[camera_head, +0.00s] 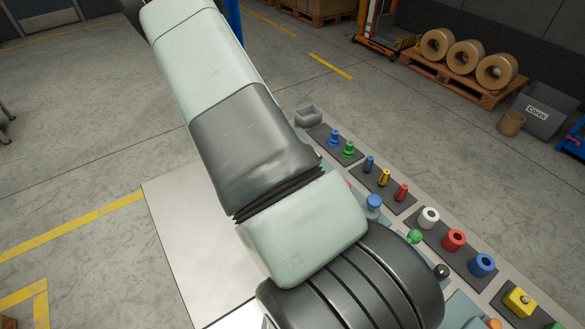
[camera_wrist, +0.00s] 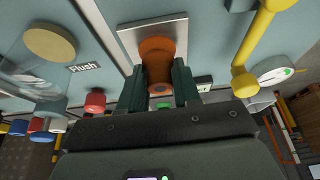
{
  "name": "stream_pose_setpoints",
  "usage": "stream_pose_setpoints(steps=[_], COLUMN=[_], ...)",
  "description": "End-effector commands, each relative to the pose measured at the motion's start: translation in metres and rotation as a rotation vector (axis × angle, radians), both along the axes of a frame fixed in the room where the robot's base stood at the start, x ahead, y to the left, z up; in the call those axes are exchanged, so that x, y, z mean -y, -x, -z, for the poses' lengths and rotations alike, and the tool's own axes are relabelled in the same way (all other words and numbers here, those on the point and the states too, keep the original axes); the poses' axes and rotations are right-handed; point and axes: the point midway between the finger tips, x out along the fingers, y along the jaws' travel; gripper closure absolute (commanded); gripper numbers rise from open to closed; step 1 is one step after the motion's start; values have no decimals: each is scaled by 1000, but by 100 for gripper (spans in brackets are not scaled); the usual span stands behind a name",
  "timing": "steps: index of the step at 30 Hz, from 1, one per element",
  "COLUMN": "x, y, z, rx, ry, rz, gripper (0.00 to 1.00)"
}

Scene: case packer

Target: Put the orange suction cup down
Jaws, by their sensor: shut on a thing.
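The orange suction cup (camera_wrist: 156,52) is between the two dark green fingers of my gripper (camera_wrist: 159,82) in the wrist view. My gripper is shut on it, with a finger against each side. Behind it is a pale metal plate (camera_wrist: 127,38) on a light blue panel; I cannot tell whether the cup touches the plate. In the head view my arm covers my gripper and the held cup.
The wrist view shows a yellow bar (camera_wrist: 252,42), a round dial (camera_wrist: 272,71), a tan disc (camera_wrist: 50,42) and a red knob (camera_wrist: 95,99) near my gripper. In the head view, dark mats hold colored parts, such as a white ring (camera_head: 428,217); a grey bin (camera_head: 309,115) stands behind.

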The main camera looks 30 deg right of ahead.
Motion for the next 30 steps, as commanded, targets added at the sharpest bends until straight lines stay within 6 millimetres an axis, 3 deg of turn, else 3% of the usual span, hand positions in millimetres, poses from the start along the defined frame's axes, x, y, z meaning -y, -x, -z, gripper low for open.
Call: stream_pose_setpoints(steps=[5, 12, 19, 23, 30], x=[0, 0, -8, -36, -112], y=[-1, -1, -4, -15, -30], z=[-18, -67, -103, -131, -195], rx=[4, 5, 4, 7, 11], ry=[1, 1, -1, -2, -1], rz=[0, -1, -42, -205, -695], gripper=[100, 100, 100, 100, 100])
